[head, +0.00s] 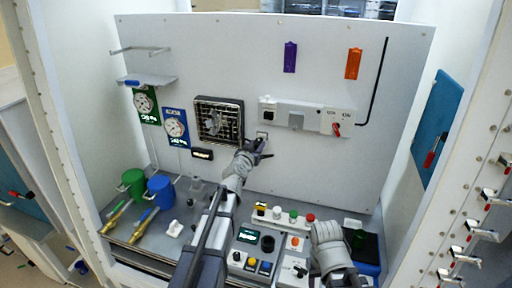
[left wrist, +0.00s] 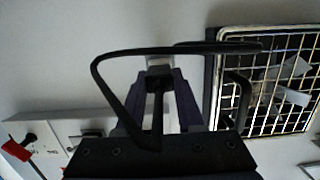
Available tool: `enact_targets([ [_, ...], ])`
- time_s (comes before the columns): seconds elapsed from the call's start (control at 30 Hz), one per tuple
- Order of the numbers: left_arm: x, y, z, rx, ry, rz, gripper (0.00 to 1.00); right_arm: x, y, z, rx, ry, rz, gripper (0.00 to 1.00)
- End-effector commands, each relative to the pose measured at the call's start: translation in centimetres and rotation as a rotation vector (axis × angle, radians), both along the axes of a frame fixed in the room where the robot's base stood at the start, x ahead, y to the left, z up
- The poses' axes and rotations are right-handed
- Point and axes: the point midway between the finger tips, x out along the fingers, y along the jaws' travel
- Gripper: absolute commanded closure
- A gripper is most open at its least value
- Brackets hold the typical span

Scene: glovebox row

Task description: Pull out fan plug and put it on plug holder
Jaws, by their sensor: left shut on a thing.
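The fan (head: 218,120) is a square wire-grille unit on the back panel. Its grille also shows at the right of the left wrist view (left wrist: 272,85). My left gripper (head: 257,150) is at the panel just right of and below the fan, at a small wall socket (head: 262,136). In the left wrist view its fingers (left wrist: 160,100) are shut around the fan plug, which is mostly hidden between them. A black cable loop crosses in front. I cannot tell whether the plug still touches the socket. The grey right arm is low at the right; its fingertips cannot be made out.
A white switch strip (head: 305,118) with a red knob is on the panel to the right of the left gripper. Green (head: 133,184) and blue (head: 160,190) mugs are at the left. Several buttons cover the bench consoles (head: 270,262). The panel's lower middle is clear.

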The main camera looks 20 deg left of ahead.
Motion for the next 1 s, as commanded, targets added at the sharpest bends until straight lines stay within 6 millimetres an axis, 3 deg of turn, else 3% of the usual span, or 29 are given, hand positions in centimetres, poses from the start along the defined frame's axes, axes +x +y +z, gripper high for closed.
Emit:
enact_targets([
  [0.77,1.8,-0.1,0.0,0.0,-0.001,0.0,1.0,0.0,0.0,0.0,0.0,0.0,0.0,0.5],
  [0.8,1.8,-0.1,0.0,0.0,-0.001,0.0,0.61,0.0,0.0,0.0,0.0,0.0,0.0,0.5],
  [1.0,1.8,-0.1,0.0,0.0,-0.001,0.0,0.39,0.0,0.0,0.0,0.0,0.0,0.0,0.5],
])
